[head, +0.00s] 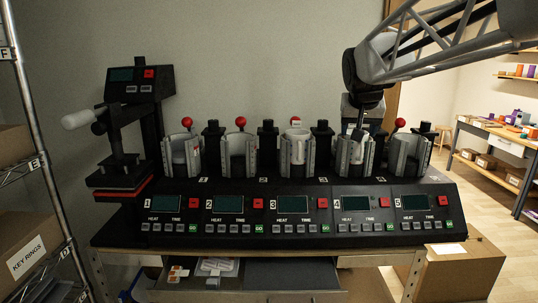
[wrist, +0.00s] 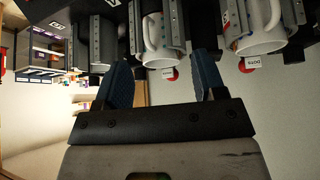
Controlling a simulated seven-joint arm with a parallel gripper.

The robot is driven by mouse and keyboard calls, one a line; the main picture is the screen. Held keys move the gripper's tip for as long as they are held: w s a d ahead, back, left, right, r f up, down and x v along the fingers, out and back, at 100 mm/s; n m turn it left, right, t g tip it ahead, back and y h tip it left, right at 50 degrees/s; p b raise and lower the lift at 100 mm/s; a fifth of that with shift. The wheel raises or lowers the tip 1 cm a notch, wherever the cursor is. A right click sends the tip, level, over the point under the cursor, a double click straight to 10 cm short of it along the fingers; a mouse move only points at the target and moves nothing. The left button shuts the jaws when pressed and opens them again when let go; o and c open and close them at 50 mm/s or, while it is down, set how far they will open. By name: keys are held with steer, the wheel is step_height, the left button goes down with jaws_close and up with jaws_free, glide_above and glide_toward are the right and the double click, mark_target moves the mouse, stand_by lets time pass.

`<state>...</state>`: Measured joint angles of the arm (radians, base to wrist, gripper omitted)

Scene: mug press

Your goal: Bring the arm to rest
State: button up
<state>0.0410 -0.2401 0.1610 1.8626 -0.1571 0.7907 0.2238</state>
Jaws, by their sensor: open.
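My gripper (head: 359,132) hangs at the fourth station of a black mug press (head: 300,190), at the end of my arm coming from the upper right. In the wrist view my gripper (wrist: 163,62) has its two dark blue fingers apart with nothing held between them. A white mug (wrist: 153,45) sits in a grey clamp just beyond the fingertips, its handle facing me; I cannot tell whether they touch.
Red-knobbed levers and black posts rise behind the clamps. A heat press (head: 128,130) stands at the left end. A metal shelf (head: 38,160) is far left, a cardboard box (head: 460,270) lower right. Open floor and a workbench (head: 500,140) lie to the right.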

steer(key=s+a+f+g, duration=0.1)
steer(key=s+f, duration=0.6)
steer(key=s, duration=0.5)
steer(key=s+a+f+n+g+y, duration=0.1)
steer(key=s+a+f, duration=0.1)
steer(key=s+f, duration=0.5)
steer(key=s+a+f+n+g, duration=0.1)
steer(key=s+f, duration=0.7)
steer(key=s, duration=0.9)
steer(key=shift+a+g, duration=0.15)
steer(key=shift+g, duration=0.25)
steer(key=shift+f, duration=0.1)
